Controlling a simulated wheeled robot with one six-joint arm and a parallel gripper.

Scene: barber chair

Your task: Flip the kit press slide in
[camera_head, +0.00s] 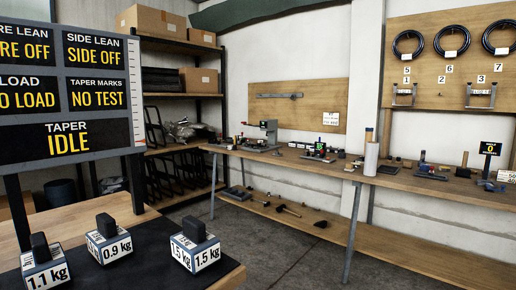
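A small grey press-like machine (268,132) stands on the far wooden bench, left of the bench's middle, below a pegboard. It is the likeliest kit press, but I cannot be sure. Its slide is too small to make out, and I cannot tell whether it is in or out. My gripper is not in view.
A dark display board (66,90) reading "TAPER IDLE" stands at the near left. Several labelled weights (109,243) sit on a dark mat in front of it. The bench (330,166) holds many small tools and a white cylinder (371,158). Grey floor (285,240) lies open between.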

